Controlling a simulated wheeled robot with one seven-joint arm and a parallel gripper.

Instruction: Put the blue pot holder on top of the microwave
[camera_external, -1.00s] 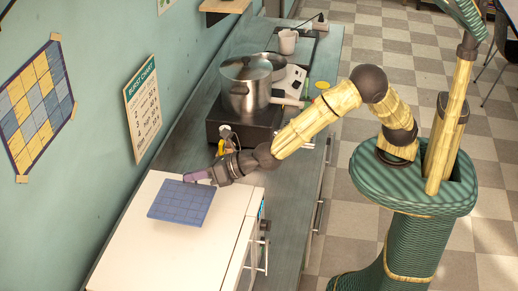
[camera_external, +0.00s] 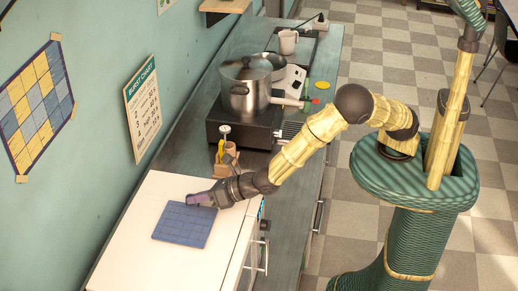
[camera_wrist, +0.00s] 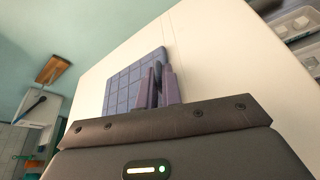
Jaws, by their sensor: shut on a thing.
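The blue pot holder (camera_external: 184,225) is a flat quilted square over the white top of the microwave (camera_external: 130,231). My gripper (camera_external: 190,200) is at the pot holder's far edge, with its fingers shut on that edge. In the wrist view the pot holder (camera_wrist: 127,82) extends out from between my fingers (camera_wrist: 158,84), above the white microwave top (camera_wrist: 235,75). It looks flat and very close to the surface; I cannot tell whether it touches it. The part of the pot holder between the fingers is hidden.
A steel pot (camera_external: 246,88) stands on a dark burner (camera_external: 243,127) behind the microwave. A small wooden holder with utensils (camera_external: 226,158) stands between them, close to my arm. The wall with a chart (camera_external: 143,108) runs along the left. The microwave top around the pot holder is clear.

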